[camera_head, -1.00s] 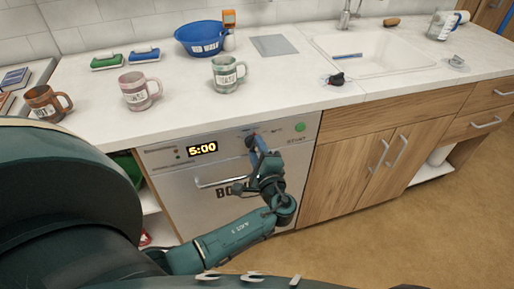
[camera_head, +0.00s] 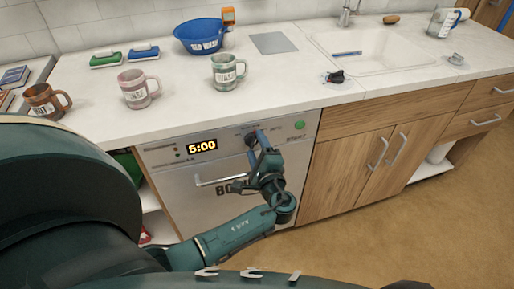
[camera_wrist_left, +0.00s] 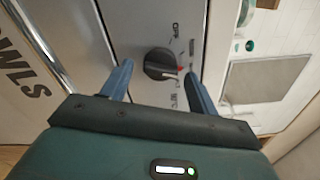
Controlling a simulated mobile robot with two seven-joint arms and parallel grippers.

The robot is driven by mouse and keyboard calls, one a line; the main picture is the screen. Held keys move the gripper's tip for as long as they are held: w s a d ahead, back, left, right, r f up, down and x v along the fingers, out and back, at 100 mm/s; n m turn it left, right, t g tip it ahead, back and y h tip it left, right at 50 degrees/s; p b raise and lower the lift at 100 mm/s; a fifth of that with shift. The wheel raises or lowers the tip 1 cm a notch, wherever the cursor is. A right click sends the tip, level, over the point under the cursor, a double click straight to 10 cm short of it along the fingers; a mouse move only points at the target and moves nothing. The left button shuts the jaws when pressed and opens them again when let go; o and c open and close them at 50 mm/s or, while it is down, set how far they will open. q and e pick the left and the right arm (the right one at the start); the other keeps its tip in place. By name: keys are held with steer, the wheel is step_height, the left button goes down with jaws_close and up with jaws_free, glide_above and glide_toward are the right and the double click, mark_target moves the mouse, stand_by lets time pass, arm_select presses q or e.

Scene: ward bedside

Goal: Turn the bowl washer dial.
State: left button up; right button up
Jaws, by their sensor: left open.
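My left gripper (camera_wrist_left: 158,80) is open, with one blue finger on each side of the dial and a visible gap to each. In the head view my left gripper (camera_head: 257,140) is at the control panel and partly hides the dial (camera_head: 250,138). My right gripper is not in view.
The washer's bar handle (camera_head: 220,181) sticks out left of my gripper. The counter above holds several mugs, a blue bowl (camera_head: 200,37), brushes and a sink (camera_head: 375,50). Wooden cabinets (camera_head: 350,170) stand to the right. The floor in front is clear.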

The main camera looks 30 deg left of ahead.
arm_select(q)
steer(key=v, duration=0.7)
steer(key=shift+s+d+b, duration=0.15)
steer(key=shift+d+b, duration=0.05)
steer(key=shift+b, duration=0.1)
